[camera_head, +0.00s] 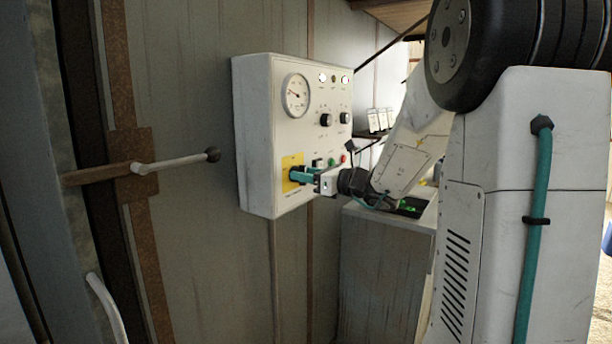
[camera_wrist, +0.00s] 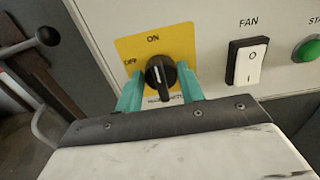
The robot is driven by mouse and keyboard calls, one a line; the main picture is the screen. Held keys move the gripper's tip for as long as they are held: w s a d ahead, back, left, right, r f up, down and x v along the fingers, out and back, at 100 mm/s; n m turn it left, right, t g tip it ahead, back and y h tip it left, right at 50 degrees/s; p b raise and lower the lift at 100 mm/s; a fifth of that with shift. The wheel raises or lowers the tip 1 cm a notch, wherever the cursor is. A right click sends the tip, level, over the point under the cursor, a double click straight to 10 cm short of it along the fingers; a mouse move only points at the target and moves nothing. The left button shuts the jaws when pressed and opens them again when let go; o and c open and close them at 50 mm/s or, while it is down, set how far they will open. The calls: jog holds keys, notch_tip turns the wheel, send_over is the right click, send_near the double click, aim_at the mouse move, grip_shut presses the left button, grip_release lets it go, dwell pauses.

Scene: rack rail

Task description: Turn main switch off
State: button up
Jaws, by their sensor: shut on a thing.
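The main switch is a black rotary knob (camera_wrist: 158,78) on a yellow plate (camera_wrist: 176,44), marked ON at the top and with a partly legible label at the left. The knob's white line points up, close to ON. My gripper (camera_wrist: 161,73) has teal fingers on both sides of the knob and is shut on it. In the head view my gripper (camera_head: 300,175) reaches the yellow plate (camera_head: 288,163) from the right, and its fingers hide the knob there.
The white control box (camera_head: 257,130) also carries a gauge (camera_head: 296,95), black knobs and small buttons. A FAN rocker switch (camera_wrist: 246,62) and a green button (camera_wrist: 307,51) are right of the main switch. A lever with a dark ball (camera_head: 212,154) sticks out at left.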

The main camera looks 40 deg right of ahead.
jog(key=shift+n, duration=0.3)
jog(key=shift+s+a+f+n, duration=0.1)
jog(key=shift+n, duration=2.75)
jog(key=shift+w+a+f+n, duration=0.1)
jog(key=shift+f+n, duration=0.05)
jog(key=shift+n, duration=2.75)
jog(key=shift+s+a+f+n, duration=0.1)
jog(key=shift+n, duration=2.75)
jog(key=o, duration=1)
jog(key=v, duration=0.8)
jog(key=shift+r, duration=0.1)
